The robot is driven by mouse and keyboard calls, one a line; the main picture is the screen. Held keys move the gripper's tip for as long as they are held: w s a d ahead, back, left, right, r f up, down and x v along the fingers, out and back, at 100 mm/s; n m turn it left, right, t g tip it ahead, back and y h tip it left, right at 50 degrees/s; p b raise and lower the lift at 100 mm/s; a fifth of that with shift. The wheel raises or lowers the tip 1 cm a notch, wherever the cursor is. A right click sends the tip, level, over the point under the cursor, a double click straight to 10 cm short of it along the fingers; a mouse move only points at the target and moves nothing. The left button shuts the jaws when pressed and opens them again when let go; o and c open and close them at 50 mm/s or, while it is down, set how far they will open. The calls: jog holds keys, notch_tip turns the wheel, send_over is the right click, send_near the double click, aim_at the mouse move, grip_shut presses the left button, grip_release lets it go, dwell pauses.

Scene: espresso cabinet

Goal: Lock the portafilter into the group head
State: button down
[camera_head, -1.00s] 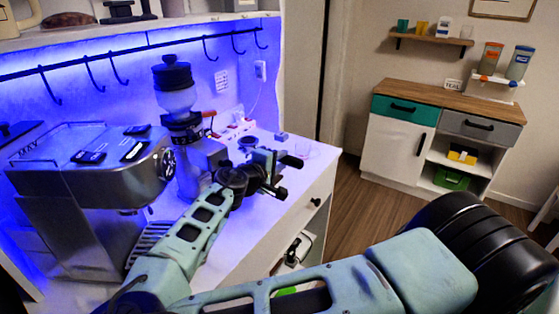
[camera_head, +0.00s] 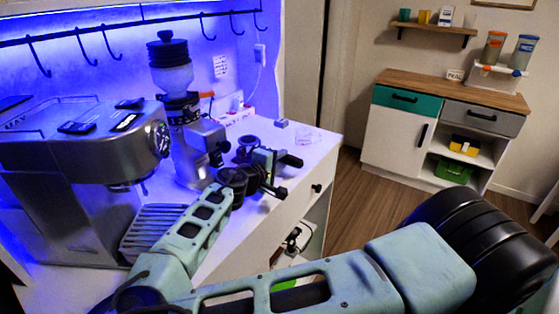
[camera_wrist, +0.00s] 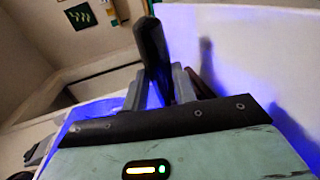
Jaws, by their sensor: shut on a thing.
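The silver espresso machine (camera_head: 85,140) stands on the counter at the left of the head view. Its group head is under the top's overhang and I cannot make it out clearly. My gripper (camera_head: 265,165) is right of the machine, over the white counter, shut on the portafilter. The portafilter's black handle (camera_head: 289,159) points right in the head view. A dark round part, apparently its basket (camera_head: 248,145), shows on the far side of the gripper. In the wrist view the black handle (camera_wrist: 152,48) rises between the grey fingers (camera_wrist: 157,88); the basket is hidden there.
A grinder (camera_head: 185,125) stands between the machine and my gripper. The slatted drip tray (camera_head: 150,232) lies beside my forearm. A cabinet (camera_head: 398,138) stands far right.

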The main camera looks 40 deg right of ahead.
dwell(0.3)
jog(key=c, duration=1)
grip_release()
jog(key=shift+c, duration=0.2)
jog(key=shift+a, duration=0.15)
jog(key=b+v, duration=0.2)
jog(key=v, duration=0.9)
jog(key=shift+s+a+r+b, duration=0.1)
jog(key=shift+s+a+b, duration=0.1)
jog(key=shift+a+b, duration=0.15)
